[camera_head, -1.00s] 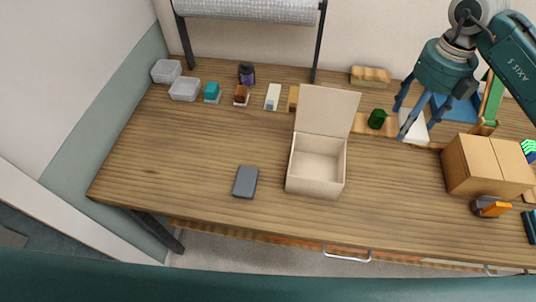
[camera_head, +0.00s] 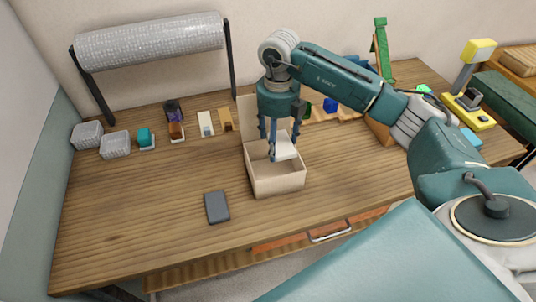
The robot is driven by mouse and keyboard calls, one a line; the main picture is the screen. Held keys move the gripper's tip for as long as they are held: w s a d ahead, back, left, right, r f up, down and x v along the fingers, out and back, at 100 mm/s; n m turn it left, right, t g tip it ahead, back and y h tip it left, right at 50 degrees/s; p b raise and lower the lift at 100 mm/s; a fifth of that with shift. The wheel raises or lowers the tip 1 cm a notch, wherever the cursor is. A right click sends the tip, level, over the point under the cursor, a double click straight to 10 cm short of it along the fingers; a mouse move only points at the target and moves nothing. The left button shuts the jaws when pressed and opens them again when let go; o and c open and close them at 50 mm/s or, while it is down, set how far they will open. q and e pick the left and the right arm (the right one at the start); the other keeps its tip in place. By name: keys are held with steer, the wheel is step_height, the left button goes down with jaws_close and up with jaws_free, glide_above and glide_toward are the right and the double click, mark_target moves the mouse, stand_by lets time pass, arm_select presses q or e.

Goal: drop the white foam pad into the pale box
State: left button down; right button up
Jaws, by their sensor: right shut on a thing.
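The white foam pad (camera_head: 285,149) is held by my right gripper (camera_head: 275,146), which is shut on it and points down. The pad hangs tilted over the opening of the pale box (camera_head: 278,184), in its upper part; whether it touches a wall is unclear. The box stands open on the wooden table, its lid (camera_head: 247,112) raised at the back. My right gripper and arm hide part of the lid and box interior. My left gripper is not in view.
A dark grey slab (camera_head: 217,207) lies left of the box. Clear containers (camera_head: 116,145) and small blocks (camera_head: 147,138) line the back left, below a bubble-wrap roll (camera_head: 150,43). A yellow lamp-like item (camera_head: 478,52) stands far right. The table's left middle is free.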

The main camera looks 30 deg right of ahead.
step_height(320, 180, down, 2)
steer(key=shift+a+f+b, duration=0.1)
steer(key=shift+f+b, duration=0.15)
steer(key=shift+b, duration=0.3)
steer(key=shift+f, duration=0.35)
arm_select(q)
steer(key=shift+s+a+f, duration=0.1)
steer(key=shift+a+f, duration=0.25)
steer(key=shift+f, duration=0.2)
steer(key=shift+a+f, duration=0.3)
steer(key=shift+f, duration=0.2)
arm_select(e)
steer(key=o, duration=1)
steer(key=shift+r, duration=0.1)
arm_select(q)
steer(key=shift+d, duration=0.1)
arm_select(e)
step_height(320, 180, up, 12)
steer(key=shift+f, duration=0.1)
